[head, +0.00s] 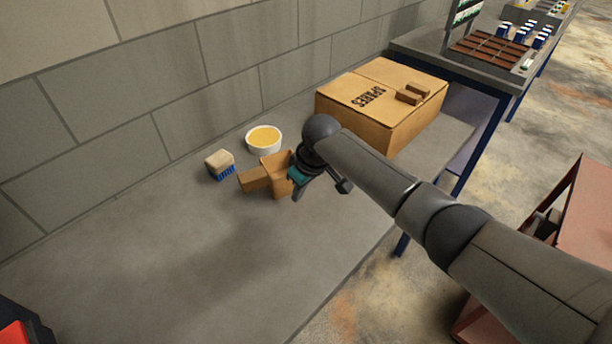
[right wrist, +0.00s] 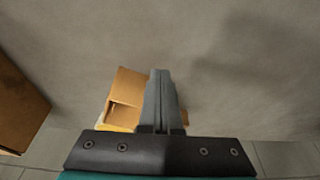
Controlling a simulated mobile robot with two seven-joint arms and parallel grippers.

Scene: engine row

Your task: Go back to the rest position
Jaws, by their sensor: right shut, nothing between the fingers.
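My right gripper (head: 320,190) is over the grey bench, just right of a small open cardboard box (head: 277,172). In the right wrist view its fingers (right wrist: 160,90) are together with nothing between them, and the small box (right wrist: 124,100) shows partly behind them. I cannot tell whether the fingers touch the box. My right arm reaches in from the lower right. My left gripper is not in view.
A bowl of yellow stuff (head: 264,139) and a brush with blue bristles (head: 220,164) stand near the wall. A large SPARES carton (head: 380,100) with small blocks on top stands beyond my gripper. A reddish cart (head: 585,215) is at the right.

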